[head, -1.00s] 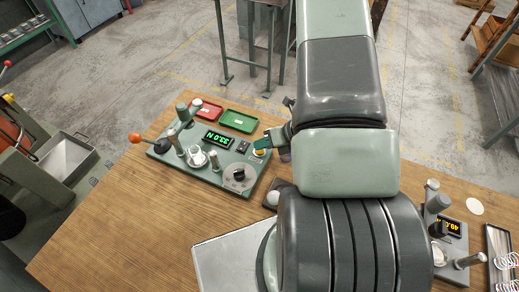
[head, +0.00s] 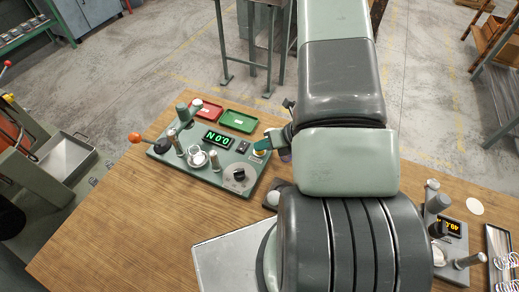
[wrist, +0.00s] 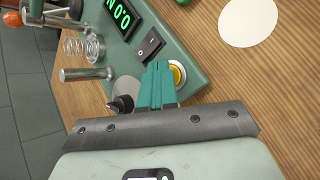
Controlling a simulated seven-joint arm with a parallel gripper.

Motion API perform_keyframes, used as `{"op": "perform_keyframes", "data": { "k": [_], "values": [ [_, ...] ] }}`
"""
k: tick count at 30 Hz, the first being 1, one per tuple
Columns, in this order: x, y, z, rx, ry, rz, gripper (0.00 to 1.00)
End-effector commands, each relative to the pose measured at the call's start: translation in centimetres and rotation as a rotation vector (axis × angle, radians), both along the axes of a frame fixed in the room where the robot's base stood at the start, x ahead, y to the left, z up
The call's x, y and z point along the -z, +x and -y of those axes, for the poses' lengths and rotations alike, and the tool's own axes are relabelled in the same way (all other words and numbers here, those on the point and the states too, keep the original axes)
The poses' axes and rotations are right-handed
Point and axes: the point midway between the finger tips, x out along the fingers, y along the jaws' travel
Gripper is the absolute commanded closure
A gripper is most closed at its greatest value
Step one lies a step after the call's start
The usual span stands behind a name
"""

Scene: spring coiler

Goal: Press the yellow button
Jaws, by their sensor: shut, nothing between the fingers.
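The yellow button (wrist: 179,75), set in a pale ring, is on the green tester panel (head: 207,172). In the wrist view the teal fingers of my gripper (wrist: 159,66) are shut together, with nothing between them. Their tips overlap the button's left side and hide part of it. In the head view the fingertips (head: 262,144) are right at the button (head: 260,153), at the panel's right end. I cannot tell whether they touch it. The panel's green display (head: 216,139) reads 0.0 N.
A black rocker switch (wrist: 150,43) and a dark knob (head: 239,175) sit close to the button. Red (head: 206,109) and green (head: 238,121) trays lie behind. A second device (head: 444,229) stands at right.

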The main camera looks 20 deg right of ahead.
Motion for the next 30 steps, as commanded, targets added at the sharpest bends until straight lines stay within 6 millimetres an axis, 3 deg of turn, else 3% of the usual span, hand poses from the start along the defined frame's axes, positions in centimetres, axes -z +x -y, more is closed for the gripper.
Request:
{"op": "perform_keyframes", "data": {
  "k": [23,30],
  "values": [
    [-1.7,0.0,0.0,-0.001,0.0,-0.001,1.0],
    [-3.8,0.0,0.0,0.0,-0.002,0.002,1.0]
  ]
}}
